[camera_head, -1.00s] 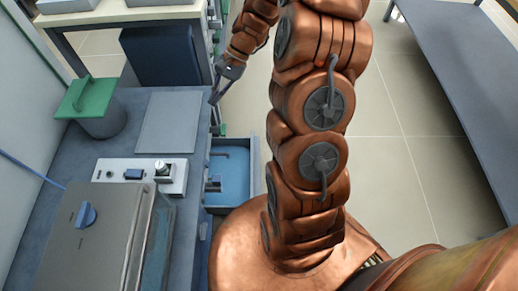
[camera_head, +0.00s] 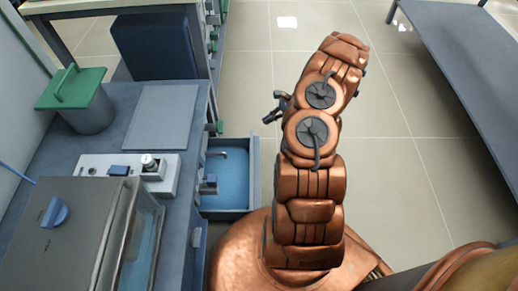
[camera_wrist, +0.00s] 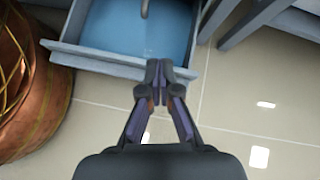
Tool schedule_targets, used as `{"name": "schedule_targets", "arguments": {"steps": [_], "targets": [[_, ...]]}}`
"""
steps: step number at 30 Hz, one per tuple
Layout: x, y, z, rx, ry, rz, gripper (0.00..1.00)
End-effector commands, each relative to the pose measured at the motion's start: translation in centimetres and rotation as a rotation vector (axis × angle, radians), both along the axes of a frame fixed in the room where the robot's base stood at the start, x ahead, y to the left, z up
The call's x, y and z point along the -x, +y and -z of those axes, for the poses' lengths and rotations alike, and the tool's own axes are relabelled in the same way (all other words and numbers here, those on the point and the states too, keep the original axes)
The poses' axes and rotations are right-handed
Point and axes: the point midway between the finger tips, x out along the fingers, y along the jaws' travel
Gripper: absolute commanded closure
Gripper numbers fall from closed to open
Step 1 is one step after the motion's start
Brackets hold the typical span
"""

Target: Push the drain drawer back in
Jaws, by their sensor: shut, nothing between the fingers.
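The drain drawer (camera_head: 254,172) stands pulled out from the bench front, to the left of my arm in the head view. It is a grey-framed tray with a blue inside, and a spout shows over it. The wrist view shows its outer wall (camera_wrist: 100,62). My gripper (camera_wrist: 158,68) is shut and empty, with its fingertips at or just outside that wall; whether they touch it I cannot tell. In the head view my gripper (camera_head: 272,112) is partly hidden behind my arm, to the right of the drawer and beyond it.
The bench carries a grey furnace box (camera_head: 70,235), a control panel (camera_head: 130,172), a flat grey plate (camera_head: 160,117) and a green-lidded pot (camera_head: 85,110). A long grey table (camera_head: 465,90) stands at the right. The tiled floor between is clear.

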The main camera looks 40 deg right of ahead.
Motion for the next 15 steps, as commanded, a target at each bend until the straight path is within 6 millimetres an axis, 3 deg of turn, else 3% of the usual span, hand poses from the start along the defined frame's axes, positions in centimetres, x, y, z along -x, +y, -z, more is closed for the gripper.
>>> {"name": "schedule_targets", "arguments": {"steps": [1,6,9,15], "targets": [[0.8,-1.2,2.7,-0.009,0.019,0.043,1.0],[2.9,-4.2,7.7,-0.025,0.063,0.154,1.0],[3.9,-5.1,9.7,-0.033,0.081,0.197,1.0],[4.6,-5.9,11.2,-0.037,0.094,0.231,1.0]]}}
